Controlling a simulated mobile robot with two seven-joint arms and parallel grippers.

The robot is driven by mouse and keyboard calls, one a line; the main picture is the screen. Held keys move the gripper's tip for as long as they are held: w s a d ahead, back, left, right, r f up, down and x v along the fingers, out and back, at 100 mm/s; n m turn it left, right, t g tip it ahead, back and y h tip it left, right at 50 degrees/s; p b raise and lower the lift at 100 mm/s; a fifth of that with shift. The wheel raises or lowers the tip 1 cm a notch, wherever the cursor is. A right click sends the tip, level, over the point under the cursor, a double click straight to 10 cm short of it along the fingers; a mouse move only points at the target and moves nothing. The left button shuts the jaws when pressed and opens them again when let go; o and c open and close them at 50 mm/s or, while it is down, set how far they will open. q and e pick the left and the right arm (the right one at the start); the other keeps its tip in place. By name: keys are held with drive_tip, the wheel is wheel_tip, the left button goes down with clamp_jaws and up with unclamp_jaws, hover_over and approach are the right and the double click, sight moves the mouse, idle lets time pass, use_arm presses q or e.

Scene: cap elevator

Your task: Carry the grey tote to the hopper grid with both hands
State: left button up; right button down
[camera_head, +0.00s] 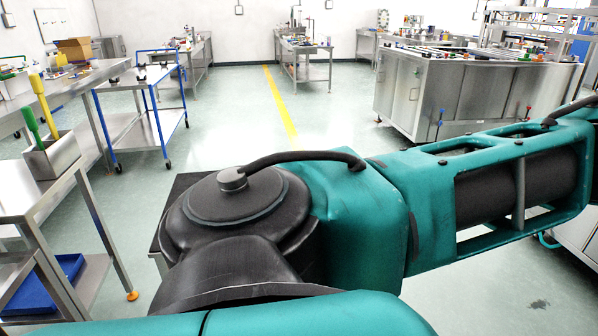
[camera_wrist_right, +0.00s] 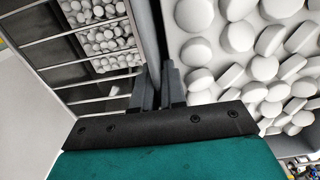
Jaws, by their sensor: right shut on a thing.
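In the right wrist view my right gripper (camera_wrist_right: 158,88) is shut on the grey wall of the tote (camera_wrist_right: 146,38). The wall stands between its two fingers. The tote is filled with many white round caps (camera_wrist_right: 240,38) on the right of that wall. To the left of the wall, a grid of grey bars (camera_wrist_right: 62,40) shows, with white caps visible through some openings. The rest of the tote lies outside this view. In the head view my large teal arm fills the foreground. Neither gripper nor the tote shows there.
In the head view a steel cabinet bench (camera_head: 430,95) stands at right. A blue-framed trolley (camera_head: 150,125) and a steel bench holding a box of green and yellow handled tools (camera_head: 52,155) are at left. The floor (camera_head: 225,110) between is clear, with a yellow line.

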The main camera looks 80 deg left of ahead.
use_arm(q)
drive_tip(key=o, duration=0.3)
drive_tip(key=shift+d, duration=0.1)
use_arm(e)
drive_tip(key=shift+r, duration=0.15)
use_arm(q)
drive_tip(key=shift+s+f, duration=0.1)
drive_tip(key=shift+f, duration=0.1)
use_arm(e)
drive_tip(key=c, duration=1.5)
unclamp_jaws()
drive_tip(key=shift+c, duration=0.2)
drive_tip(key=o, duration=0.4)
use_arm(q)
drive_tip(key=shift+r, duration=0.1)
use_arm(e)
drive_tip(key=shift+o, duration=0.2)
use_arm(q)
drive_tip(key=shift+r, duration=0.15)
drive_tip(key=shift+r+p, duration=2.4)
drive_tip(key=shift+p, duration=0.2)
use_arm(e)
drive_tip(key=shift+r, duration=2.5)
use_arm(q)
drive_tip(key=shift+r, duration=0.1)
use_arm(e)
drive_tip(key=shift+f, duration=0.15)
use_arm(q)
drive_tip(key=shift+r, duration=0.9)
